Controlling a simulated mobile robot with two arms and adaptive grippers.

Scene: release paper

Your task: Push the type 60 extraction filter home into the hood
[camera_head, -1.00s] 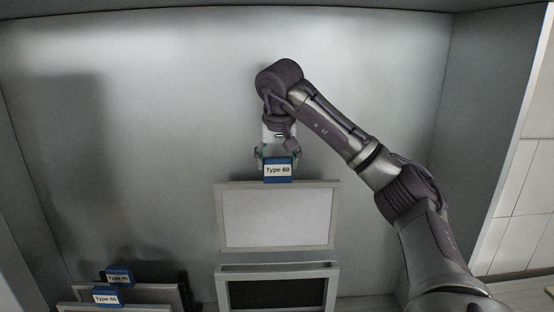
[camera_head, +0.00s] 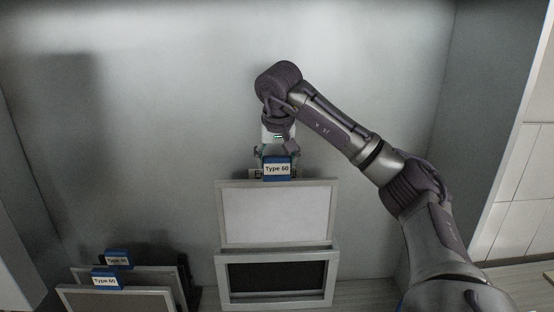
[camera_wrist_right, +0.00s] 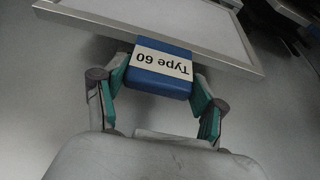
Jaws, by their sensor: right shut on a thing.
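The type 60 filter (camera_head: 276,214) is a white panel in a light grey frame, with a blue tab (camera_head: 277,169) labelled "Type 60" on its top edge. My right gripper (camera_head: 276,157) is shut on the blue tab, and the filter hangs upright below it. The tab also shows between the fingers in the right wrist view (camera_wrist_right: 158,72). The hood (camera_head: 222,280) is a grey frame with a dark opening, directly below the filter. The filter's lower edge appears at the hood's top edge; how far it is inside, I cannot tell. My left gripper is not in view.
At the lower left stand other framed filters with blue tabs, one marked "Type 60" (camera_head: 107,280) and one behind with a hard-to-read label (camera_head: 118,260). A partly hidden label sits behind the held tab. The wall around the filter is clear.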

